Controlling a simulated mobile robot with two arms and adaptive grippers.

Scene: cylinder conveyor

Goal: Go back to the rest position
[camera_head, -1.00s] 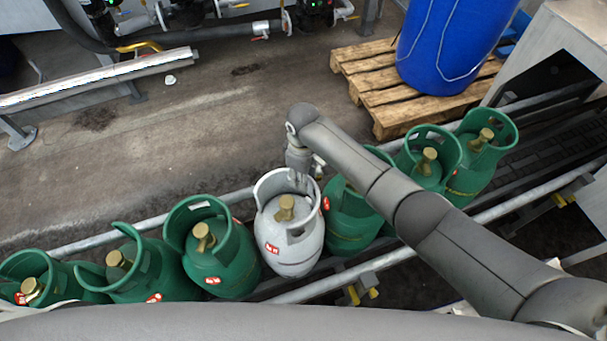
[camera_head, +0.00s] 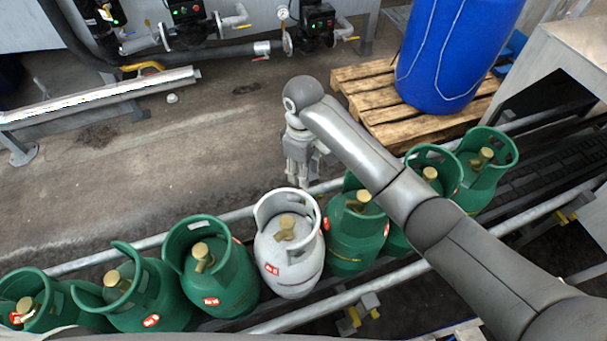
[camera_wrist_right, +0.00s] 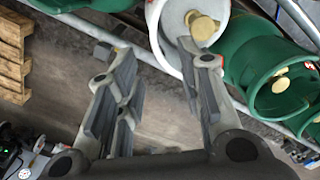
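My right gripper (camera_head: 299,168) hangs in the air just behind the white gas cylinder (camera_head: 289,262), apart from it. In the right wrist view my right gripper (camera_wrist_right: 157,55) is open, its two fingers spread with nothing held between them. The white cylinder also shows in that view (camera_wrist_right: 170,35), beyond the fingertips. It stands upright in the row, with a brass valve and a red label. My left gripper is not in view.
Green cylinders stand on both sides of the white one, such as the left neighbour (camera_head: 217,275) and right neighbour (camera_head: 352,240). Conveyor rails (camera_head: 330,310) run along the row. A blue barrel (camera_head: 450,55) stands on a wooden pallet (camera_head: 365,85). Open floor (camera_head: 190,150) lies behind the row.

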